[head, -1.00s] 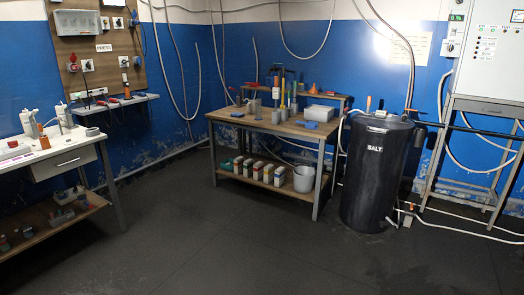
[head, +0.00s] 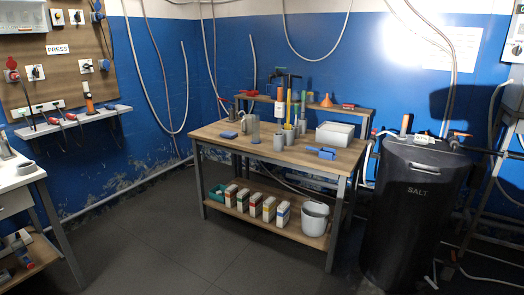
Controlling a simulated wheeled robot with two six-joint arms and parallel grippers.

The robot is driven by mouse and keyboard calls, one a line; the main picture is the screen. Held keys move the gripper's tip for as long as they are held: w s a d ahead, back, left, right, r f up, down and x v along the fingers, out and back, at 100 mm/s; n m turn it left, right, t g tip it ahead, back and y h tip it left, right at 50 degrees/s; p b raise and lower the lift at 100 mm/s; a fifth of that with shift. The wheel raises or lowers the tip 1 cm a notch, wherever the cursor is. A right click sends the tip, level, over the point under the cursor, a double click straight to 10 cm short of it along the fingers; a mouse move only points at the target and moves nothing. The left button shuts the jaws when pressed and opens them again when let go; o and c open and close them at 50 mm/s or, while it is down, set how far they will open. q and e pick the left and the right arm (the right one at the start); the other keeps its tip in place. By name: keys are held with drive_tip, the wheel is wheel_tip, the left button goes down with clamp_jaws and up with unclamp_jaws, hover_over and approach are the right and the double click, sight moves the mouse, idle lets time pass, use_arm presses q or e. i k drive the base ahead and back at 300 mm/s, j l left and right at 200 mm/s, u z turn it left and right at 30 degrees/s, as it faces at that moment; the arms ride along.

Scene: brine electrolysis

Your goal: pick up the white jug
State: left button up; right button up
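A white, open-topped vessel (head: 315,218), which looks like a jug or small pail, stands upright at the right end of the lower shelf (head: 268,221) of the wooden workbench (head: 215,138). Its rim is clear of the tabletop above it. I cannot make out a spout at this size. It is the only jug-like white vessel I see. Neither of my grippers is in view.
Several cartons (head: 268,209) stand left of the vessel, with a teal container (head: 217,195) at the shelf's left end. A bench leg (head: 335,226) stands close by on the right. A black SALT tank (head: 411,207) is further right. The floor in front is clear.

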sight(247, 122)
drive_tip(key=i+j, duration=0.1)
drive_tip(key=i, duration=3.8)
drive_tip(key=l+z, duration=0.05)
drive_tip(key=l, duration=0.05)
